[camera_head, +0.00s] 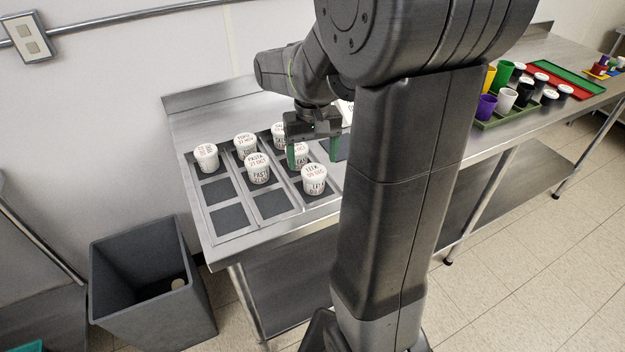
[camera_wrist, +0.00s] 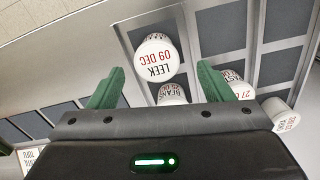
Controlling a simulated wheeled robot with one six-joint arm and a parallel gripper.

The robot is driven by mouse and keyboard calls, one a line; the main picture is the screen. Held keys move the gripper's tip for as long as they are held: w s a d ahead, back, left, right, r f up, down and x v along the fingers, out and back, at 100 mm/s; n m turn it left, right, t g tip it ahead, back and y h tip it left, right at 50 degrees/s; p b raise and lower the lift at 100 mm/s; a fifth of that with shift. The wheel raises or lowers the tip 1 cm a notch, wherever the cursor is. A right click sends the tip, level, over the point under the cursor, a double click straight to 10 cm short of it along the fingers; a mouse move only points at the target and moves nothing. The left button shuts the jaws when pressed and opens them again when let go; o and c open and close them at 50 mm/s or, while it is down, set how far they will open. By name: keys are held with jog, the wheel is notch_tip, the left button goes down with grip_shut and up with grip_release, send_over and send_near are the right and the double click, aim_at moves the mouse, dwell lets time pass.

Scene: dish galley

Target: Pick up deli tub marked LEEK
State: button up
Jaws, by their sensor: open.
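The deli tub marked LEEK 09 DEC (camera_head: 314,181) is white and stands upright in the front of the right-hand column of the divided rack (camera_head: 235,237). In the wrist view the LEEK tub (camera_wrist: 157,60) shows its lid beyond my fingertips, in line with the gap between them. My gripper (camera_head: 313,153) has its two green fingers apart and empty. It is above and behind the LEEK tub in the head view. In the wrist view my gripper (camera_wrist: 160,86) frames a BEANS tub (camera_wrist: 172,94), partly hidden by the gripper's body.
A PASTA tub (camera_head: 257,169) and other white tubs (camera_head: 205,157) stand in nearby rack slots. Several front slots at left are empty. A grey bin (camera_head: 150,285) stands on the floor at left. Cups (camera_head: 506,100) and jars stand on a green tray at right.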

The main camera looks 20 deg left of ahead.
aim_at(314, 170)
jog(key=shift+w+d+f, duration=0.25)
jog(key=shift+d+f, duration=0.05)
jog(key=shift+f, duration=0.05)
jog(key=shift+w+f, duration=0.1)
jog(key=shift+f, duration=0.1)
jog(key=f, duration=0.5)
jog(key=shift+a, duration=0.35)
jog(key=shift+r, duration=0.1)
jog(key=c, duration=1)
